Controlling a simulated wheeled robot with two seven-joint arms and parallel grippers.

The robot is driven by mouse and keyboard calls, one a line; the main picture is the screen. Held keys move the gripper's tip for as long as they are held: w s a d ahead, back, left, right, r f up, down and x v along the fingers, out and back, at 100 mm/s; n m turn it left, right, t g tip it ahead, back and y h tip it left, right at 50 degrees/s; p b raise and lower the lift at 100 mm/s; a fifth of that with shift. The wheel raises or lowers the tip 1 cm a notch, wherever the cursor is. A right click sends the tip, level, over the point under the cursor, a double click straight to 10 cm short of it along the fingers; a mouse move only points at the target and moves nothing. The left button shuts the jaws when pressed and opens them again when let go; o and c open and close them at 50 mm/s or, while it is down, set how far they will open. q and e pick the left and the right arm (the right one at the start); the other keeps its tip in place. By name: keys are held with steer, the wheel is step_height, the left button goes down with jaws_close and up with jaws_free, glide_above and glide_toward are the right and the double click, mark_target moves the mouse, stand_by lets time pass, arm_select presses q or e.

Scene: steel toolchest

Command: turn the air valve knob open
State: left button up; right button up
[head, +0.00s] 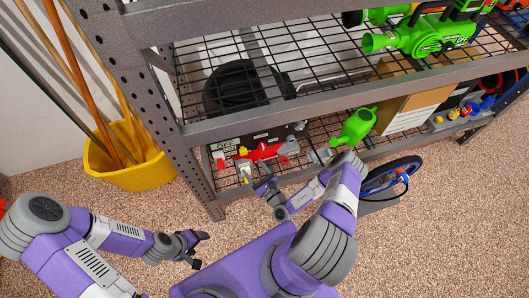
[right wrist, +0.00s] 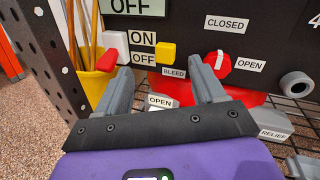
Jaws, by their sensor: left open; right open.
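The air valve knob (right wrist: 218,64) is a round red dial with a white mark, on a dark panel (right wrist: 190,27) in the right wrist view. The mark stands roughly upright, toward the CLOSED label (right wrist: 227,23); the OPEN label (right wrist: 249,64) is to its right. My right gripper (right wrist: 162,67) is open and empty in front of the panel. Its right finger is just left of the knob in the picture, so the knob is not between the fingers; contact cannot be told. In the head view, my left gripper (head: 197,249) is open, low over the carpet, away from the shelf.
A yellow button (right wrist: 165,52) and a red-and-white ON/OFF switch (right wrist: 113,48) sit left of the knob. A grey RELIEF part (right wrist: 262,120) sticks out below right.

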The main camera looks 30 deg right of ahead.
mark_target(264, 150)
steer(key=d+f+m+h, duration=0.2)
steer(key=d+m+h, duration=0.1)
steer(key=d+h, duration=0.3)
steer(key=shift+g, duration=0.4)
steer(key=b+x, duration=0.2)
steer(key=x, duration=0.4)
steer(key=shift+w+d, duration=0.15)
steer(key=shift+d, duration=0.05)
steer(key=c, duration=1.1)
steer(key=shift+o, duration=0.2)
